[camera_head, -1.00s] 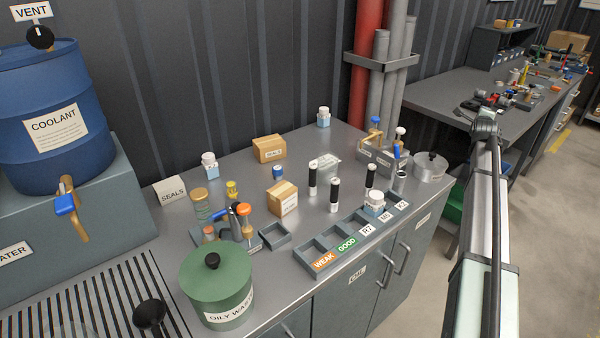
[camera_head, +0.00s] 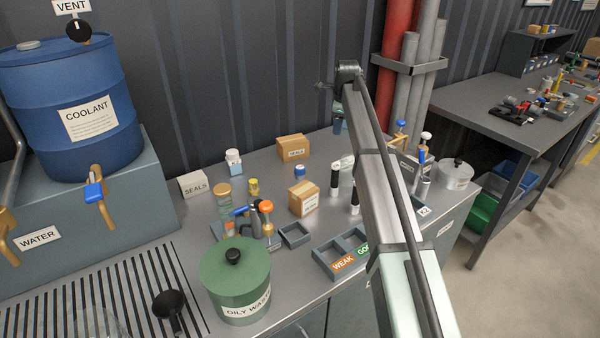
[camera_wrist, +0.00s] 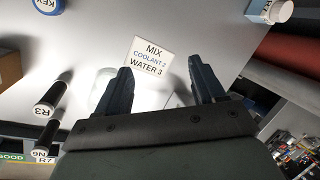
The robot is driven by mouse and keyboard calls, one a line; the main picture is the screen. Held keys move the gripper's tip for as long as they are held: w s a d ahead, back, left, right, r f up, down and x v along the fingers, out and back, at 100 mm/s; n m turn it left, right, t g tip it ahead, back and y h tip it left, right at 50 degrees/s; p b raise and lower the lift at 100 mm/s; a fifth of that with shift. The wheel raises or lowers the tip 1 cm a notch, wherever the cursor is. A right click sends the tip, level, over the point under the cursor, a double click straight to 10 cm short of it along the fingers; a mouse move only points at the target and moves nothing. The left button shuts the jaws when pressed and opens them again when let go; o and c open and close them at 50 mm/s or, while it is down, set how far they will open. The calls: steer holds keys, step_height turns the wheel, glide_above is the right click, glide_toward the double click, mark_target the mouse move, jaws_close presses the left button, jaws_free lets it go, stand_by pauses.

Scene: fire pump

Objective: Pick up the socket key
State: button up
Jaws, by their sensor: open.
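A small blue-topped piece marked KEY (camera_wrist: 48,5) is cut by the top left edge of the wrist view. In the head view a small blue-topped piece (camera_head: 299,172) stands on the bench behind a cardboard box, and it looks like the same one. I cannot make out a shaft or socket on it. My gripper (camera_wrist: 160,64) is open and empty, its two dark fingers apart. In the head view my gripper (camera_head: 325,87) is raised over the back of the bench, right of and above the blue-topped piece.
A card reading MIX (camera_wrist: 151,61) lies beyond my fingers. Black-handled rods (camera_wrist: 50,98) stand at left, and a white-capped bottle (camera_wrist: 270,10) at upper right. Boxes (camera_head: 303,198), a green oily-waste can (camera_head: 235,280) and a compartment tray (camera_head: 327,268) crowd the bench. Pipes (camera_head: 404,90) rise behind.

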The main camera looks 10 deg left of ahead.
mark_target(301, 167)
steer(key=s+a+f+n+g, duration=0.15)
steer(key=s+a+g, duration=0.25)
steer(key=s+a, duration=0.65)
steer(key=shift+h, duration=0.4)
steer(key=f, duration=0.5)
steer(key=w+a+f, duration=0.1)
steer(key=f, duration=0.2)
steer(key=shift+a+f, duration=0.1)
steer(key=shift+f, duration=0.05)
steer(key=shift+s+f, duration=0.15)
steer(key=shift+f, duration=1.2)
steer(key=shift+s+f, duration=0.1)
steer(key=shift+f, duration=1.2)
steer(key=c, duration=1.1)
steer(key=shift+r, duration=0.2)
